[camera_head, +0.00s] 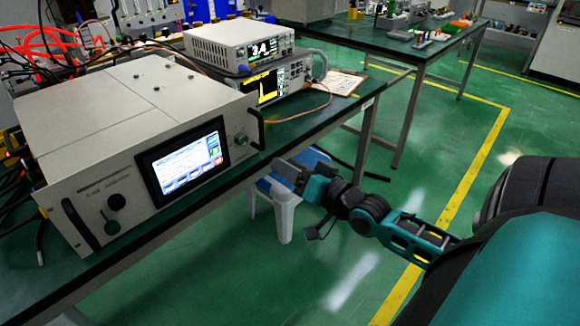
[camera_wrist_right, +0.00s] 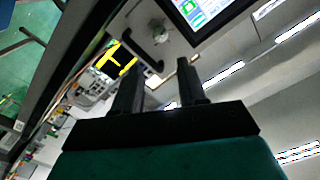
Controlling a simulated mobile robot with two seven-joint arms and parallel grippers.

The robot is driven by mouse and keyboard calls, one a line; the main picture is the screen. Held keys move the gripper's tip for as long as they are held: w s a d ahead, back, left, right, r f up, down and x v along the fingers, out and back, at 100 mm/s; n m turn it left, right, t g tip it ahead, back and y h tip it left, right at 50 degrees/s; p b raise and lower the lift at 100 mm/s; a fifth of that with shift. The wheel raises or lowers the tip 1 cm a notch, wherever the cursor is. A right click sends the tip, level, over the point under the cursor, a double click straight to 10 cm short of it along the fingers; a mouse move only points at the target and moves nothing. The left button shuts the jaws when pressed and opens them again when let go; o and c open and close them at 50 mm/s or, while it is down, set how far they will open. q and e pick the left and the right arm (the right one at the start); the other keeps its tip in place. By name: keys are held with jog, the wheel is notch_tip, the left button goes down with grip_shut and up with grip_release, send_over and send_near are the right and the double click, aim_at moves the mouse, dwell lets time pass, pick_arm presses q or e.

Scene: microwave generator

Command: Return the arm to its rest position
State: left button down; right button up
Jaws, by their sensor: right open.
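The microwave generator (camera_head: 135,150) is a large pale box with a lit screen (camera_head: 187,160), a dark round knob and black handles. It stands on the dark bench at the left in the head view. My right gripper (camera_head: 284,172) is in front of the bench, to the right of the generator and apart from it. In the right wrist view its two dark fingers (camera_wrist_right: 160,85) stand apart with nothing between them. Part of the generator's screen (camera_wrist_right: 200,8) and a handle show beyond the fingers. My left gripper is not in view.
A white instrument (camera_head: 238,45) sits on another with a yellow trace (camera_head: 263,87), right of the generator. A blue-and-white stool (camera_head: 284,215) stands below my right gripper. The bench edge (camera_head: 225,195) is close by. Green floor with yellow lines (camera_head: 480,160) is open at right.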

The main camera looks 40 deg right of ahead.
pick_arm(q)
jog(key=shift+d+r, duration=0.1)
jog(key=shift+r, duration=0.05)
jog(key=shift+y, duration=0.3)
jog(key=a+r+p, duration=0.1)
jog(key=p, duration=0.2)
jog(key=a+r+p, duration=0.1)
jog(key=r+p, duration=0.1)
jog(key=p, duration=0.1)
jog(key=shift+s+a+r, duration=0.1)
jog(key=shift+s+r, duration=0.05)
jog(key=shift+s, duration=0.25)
pick_arm(e)
jog(key=s+a+f+n+g, duration=0.3)
jog(key=s+a+f, duration=0.3)
jog(key=a, duration=0.3)
jog(key=s+a+f+n+g, duration=0.4)
jog(key=s+a+f+n, duration=0.1)
jog(key=a, duration=0.5)
notch_tip(320, 180, down, 2)
jog(key=shift+s+f+y, duration=0.25)
jog(key=shift+s+y, duration=0.15)
jog(key=shift+s, duration=0.2)
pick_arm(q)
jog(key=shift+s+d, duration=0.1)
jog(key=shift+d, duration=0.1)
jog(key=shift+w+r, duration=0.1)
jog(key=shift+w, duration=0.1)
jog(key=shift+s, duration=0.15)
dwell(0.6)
